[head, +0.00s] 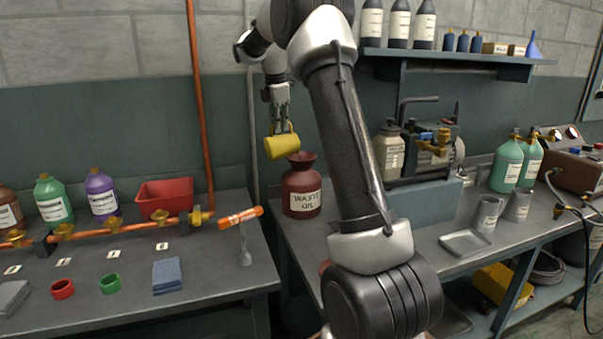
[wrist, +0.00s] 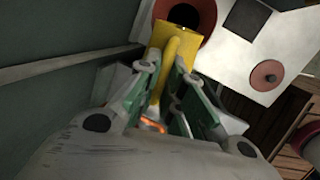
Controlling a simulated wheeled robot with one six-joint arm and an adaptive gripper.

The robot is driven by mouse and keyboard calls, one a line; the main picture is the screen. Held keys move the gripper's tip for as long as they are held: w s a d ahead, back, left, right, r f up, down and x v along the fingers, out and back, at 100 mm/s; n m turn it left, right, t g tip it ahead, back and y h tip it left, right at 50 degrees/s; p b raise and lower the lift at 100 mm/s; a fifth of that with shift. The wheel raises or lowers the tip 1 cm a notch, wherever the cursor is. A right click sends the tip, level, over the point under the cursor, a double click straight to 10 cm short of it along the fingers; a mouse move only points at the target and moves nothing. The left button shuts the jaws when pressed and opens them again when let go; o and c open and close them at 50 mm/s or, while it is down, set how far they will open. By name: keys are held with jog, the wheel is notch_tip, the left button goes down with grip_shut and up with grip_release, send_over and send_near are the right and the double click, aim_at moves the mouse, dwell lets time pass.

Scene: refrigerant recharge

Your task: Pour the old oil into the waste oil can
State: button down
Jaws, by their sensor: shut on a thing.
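A yellow cup (head: 281,147) is tilted well over, left of and slightly above the mouth of the waste oil can. My gripper (head: 281,116) is above the cup and shut on its handle. The dark red waste oil can (head: 302,203), labelled "WASTE OIL", stands upright at the left end of the right bench and has a flared mouth. In the wrist view the cup (wrist: 178,40) and its handle show between my fingers (wrist: 165,95), with the can's dark opening (wrist: 192,14) just beyond. No stream of oil is visible, and the inside of the cup is hidden.
A red bin (head: 165,197), bottles and an orange tool (head: 240,217) are on the left bench (head: 200,275). A grey pump and a grey canister (head: 389,152) stand right of my arm. A bottle shelf (head: 455,62) is above.

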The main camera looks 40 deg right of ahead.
jog(key=shift+d+r+y, duration=0.2)
jog(key=shift+d+y, duration=0.1)
jog(key=shift+s+d+r+t+y, duration=0.15)
jog(key=shift+d+r+y, duration=0.1)
jog(key=shift+d+y, duration=0.4)
jog(key=shift+s+d+r+t+y, duration=0.15)
jog(key=shift+d+r+y, duration=0.05)
jog(key=shift+d+y, duration=0.4)
dwell(0.8)
jog(key=shift+d+r+y, duration=0.1)
jog(key=shift+d+y, duration=0.25)
jog(key=shift+d, duration=0.15)
jog(key=s+d+r+y, duration=0.1)
jog(key=d+r+y, duration=0.3)
jog(key=r, duration=0.3)
jog(key=shift+d+r+m+t, duration=0.25)
jog(key=shift+d+m+t, duration=0.15)
dwell(1.0)
